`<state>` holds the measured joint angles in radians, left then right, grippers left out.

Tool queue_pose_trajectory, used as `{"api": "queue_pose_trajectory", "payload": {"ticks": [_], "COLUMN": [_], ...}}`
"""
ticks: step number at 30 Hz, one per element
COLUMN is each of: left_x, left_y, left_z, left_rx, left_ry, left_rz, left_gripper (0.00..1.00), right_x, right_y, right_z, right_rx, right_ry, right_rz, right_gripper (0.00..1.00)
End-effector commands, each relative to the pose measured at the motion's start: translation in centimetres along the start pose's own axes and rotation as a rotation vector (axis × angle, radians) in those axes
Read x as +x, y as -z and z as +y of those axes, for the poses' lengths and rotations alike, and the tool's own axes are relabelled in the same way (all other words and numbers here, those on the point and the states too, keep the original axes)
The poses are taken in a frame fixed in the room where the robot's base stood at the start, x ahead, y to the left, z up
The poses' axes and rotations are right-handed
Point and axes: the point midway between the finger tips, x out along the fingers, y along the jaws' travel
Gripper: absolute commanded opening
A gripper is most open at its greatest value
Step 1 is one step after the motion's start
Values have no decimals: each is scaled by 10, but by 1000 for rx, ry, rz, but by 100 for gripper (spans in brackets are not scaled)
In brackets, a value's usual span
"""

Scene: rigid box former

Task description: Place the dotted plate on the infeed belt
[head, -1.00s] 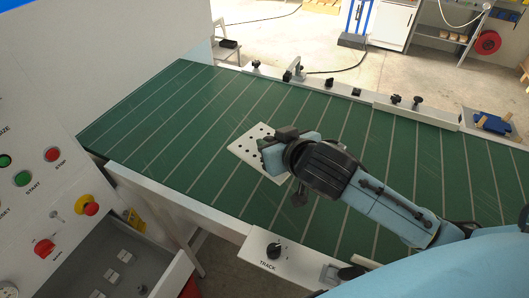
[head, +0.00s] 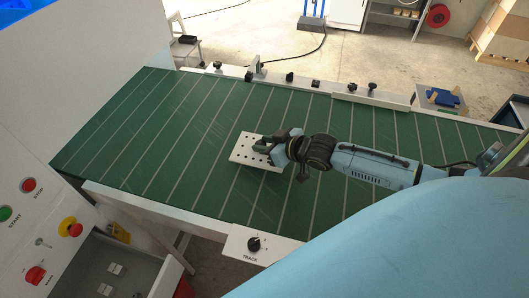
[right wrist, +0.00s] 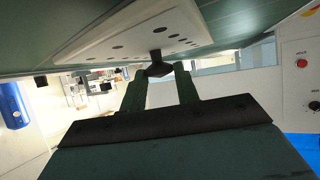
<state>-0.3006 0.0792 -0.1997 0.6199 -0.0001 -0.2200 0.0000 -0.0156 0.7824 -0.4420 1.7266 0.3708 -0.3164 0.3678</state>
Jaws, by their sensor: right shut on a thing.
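The dotted plate (head: 243,154) is a white rectangular plate with rows of dark holes. In the head view it lies flat on, or just above, the green infeed belt (head: 190,140); I cannot tell if it touches. My right gripper (head: 267,147) reaches in from the right over the plate and covers part of its far right side. In the right wrist view the plate (right wrist: 125,38) shows along the top, and the gripper (right wrist: 168,72) is shut on a small dark grip piece at the plate. My left gripper is not in view.
A white rail with clamps and knobs (head: 290,78) runs along the belt's far side. A near rail carries a TRACK knob (head: 253,244). A control panel with buttons (head: 40,225) stands at the left. Bare belt surrounds the plate.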

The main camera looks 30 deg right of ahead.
Motion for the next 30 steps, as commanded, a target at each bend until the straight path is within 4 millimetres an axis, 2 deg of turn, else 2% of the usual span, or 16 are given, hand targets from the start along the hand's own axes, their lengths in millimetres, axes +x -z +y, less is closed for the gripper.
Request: {"api": "queue_pose_trajectory", "payload": {"ticks": [9,20,21,26,30], "left_x": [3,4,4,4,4], "left_y": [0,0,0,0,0], "left_z": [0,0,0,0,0], "left_rx": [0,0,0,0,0], "left_ry": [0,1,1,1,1], "left_rz": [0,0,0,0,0], "left_gripper": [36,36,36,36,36], "right_x": [18,20,20,20,20], "right_y": [-32,-35,-36,-35,-35], "right_z": [-1,-1,-1,-1,-1], "right_rx": [1,0,0,0,0], "right_ry": [1,1,1,1,1], "right_rz": [3,3,1,1,1], "right_gripper": [2,2,33,53,53]}}
